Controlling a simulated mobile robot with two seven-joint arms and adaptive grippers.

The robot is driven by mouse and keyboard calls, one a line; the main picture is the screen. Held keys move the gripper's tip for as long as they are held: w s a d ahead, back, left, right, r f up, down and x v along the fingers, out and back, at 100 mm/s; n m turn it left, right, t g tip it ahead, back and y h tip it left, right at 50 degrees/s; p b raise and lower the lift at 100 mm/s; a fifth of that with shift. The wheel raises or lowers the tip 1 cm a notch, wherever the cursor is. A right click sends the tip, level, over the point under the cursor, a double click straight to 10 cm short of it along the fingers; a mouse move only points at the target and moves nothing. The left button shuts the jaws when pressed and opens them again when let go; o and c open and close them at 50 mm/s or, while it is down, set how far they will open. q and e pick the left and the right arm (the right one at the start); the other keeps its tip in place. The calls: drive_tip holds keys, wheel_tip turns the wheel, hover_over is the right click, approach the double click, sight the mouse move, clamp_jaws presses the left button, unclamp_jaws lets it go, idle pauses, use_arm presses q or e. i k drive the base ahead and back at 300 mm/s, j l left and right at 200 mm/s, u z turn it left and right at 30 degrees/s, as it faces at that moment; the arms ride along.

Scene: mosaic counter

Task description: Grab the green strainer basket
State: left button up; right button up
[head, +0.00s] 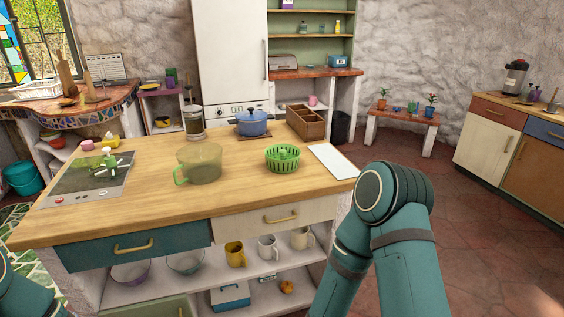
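The green strainer basket (283,162) stands on the wooden island counter, right of the middle. It is a bright green slatted basket, and something green shows in its top. A translucent green jug (200,165) with a handle stands to its left, apart from it. My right arm comes up from the bottom right, in front of the counter's right end; its gripper is not visible. Only a small part of my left arm shows at the bottom left corner, and its gripper is outside the view.
On the counter (150,206) are a blue pot (253,123), a wooden divided box (306,122), a white board (333,161), a glass press (193,122) and a dark hob (85,178). Bare wood lies in front of the basket. Mugs stand on the shelf below.

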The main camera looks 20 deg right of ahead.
sight(282, 157)
drive_tip(key=i+l, duration=0.25)
drive_tip(key=i, duration=0.25)
drive_tip(key=i+l+z, duration=0.1)
drive_tip(key=z, duration=0.4)
drive_tip(key=i+z, duration=0.25)
drive_tip(key=z, duration=0.25)
